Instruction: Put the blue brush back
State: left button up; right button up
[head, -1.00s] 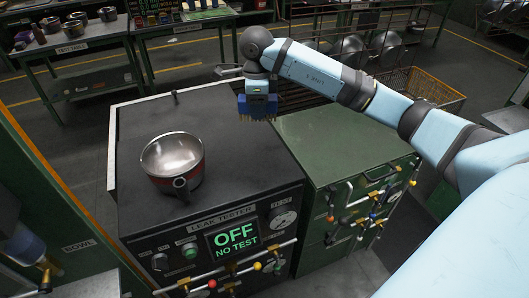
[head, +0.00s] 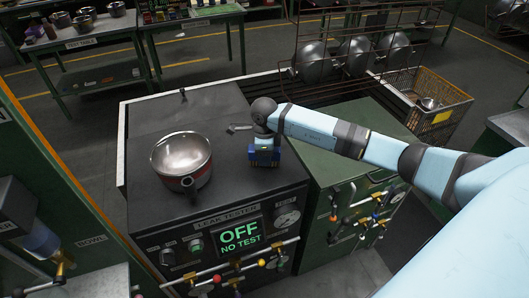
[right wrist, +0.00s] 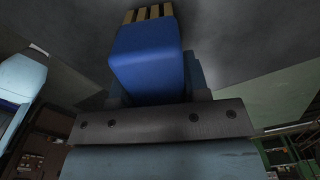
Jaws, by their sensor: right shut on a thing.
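The blue brush (head: 265,159) is a blue block with tan bristles. My right gripper (head: 264,147) is shut on it, over the right part of the leak tester's black top (head: 222,130). The bristle end points down in the head view; I cannot tell whether it touches the top. In the right wrist view, the blue block (right wrist: 147,62) fills the middle, with its bristles (right wrist: 148,13) toward the upper edge against a dark grey surface. The gripper's fingertips are largely hidden by the brush and wrist. My left gripper is not in view.
A steel pot (head: 181,158) with a dark handle stands on the tester, left of the brush. A green cabinet (head: 335,150) with pipes and valves adjoins on the right. Behind are a rack of steel bowls (head: 352,58) and a wire basket (head: 440,105). The tester's back left top is clear.

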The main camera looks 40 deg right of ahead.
jog(key=shift+f, duration=0.2)
jog(key=o, duration=1.1)
jog(key=shift+c, duration=0.2)
jog(key=shift+r, duration=0.1)
